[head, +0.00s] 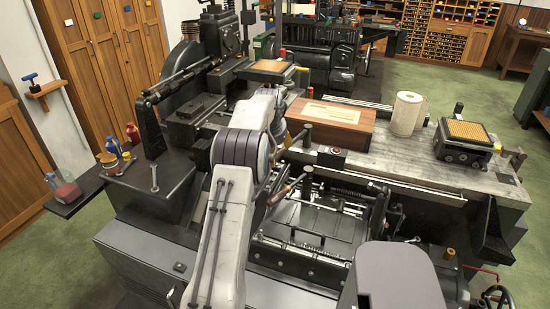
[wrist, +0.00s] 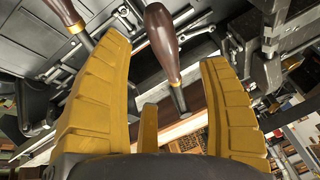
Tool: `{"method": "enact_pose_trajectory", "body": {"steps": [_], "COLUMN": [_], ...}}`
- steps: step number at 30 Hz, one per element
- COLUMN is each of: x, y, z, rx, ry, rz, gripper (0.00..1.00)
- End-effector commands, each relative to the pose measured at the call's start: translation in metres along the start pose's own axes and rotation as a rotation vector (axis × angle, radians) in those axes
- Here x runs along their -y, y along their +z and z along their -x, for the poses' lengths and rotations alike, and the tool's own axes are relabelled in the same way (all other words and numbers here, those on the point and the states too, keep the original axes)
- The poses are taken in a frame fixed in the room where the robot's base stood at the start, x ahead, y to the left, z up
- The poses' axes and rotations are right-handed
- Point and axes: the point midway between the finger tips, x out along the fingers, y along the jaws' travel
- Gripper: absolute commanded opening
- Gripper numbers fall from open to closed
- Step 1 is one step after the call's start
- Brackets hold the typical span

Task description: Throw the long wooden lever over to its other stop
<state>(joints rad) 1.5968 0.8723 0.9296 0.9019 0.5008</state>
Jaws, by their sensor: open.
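My gripper (wrist: 163,62) shows in the wrist view with its two yellow fingers wide apart. A dark brown wooden handle with a metal end (wrist: 161,38) appears between the fingertips, with visible gaps on both sides; I see no contact. A second brown handle with a brass collar (wrist: 62,12) is at the upper left, outside the left finger. In the head view, a slanted reddish-brown lever handle (head: 280,194) shows just right of my arm. I cannot tell which wrist-view handle matches it. My gripper is not clearly visible there, behind my arm.
The dark casting machine surrounds the arm. A wooden box (head: 330,122), a paper roll (head: 407,114) and a block with a tan top (head: 466,133) stand on its bench. Small bottles (head: 132,133) sit on the left side.

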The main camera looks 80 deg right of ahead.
Motion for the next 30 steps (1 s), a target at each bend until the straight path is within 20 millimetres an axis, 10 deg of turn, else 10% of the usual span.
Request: {"method": "enact_pose_trajectory", "body": {"steps": [30], "x": [0.0], "y": [0.001], "z": [-0.067], "rx": [0.001], "ry": [0.001], "rz": [0.002], "gripper": [0.7]}}
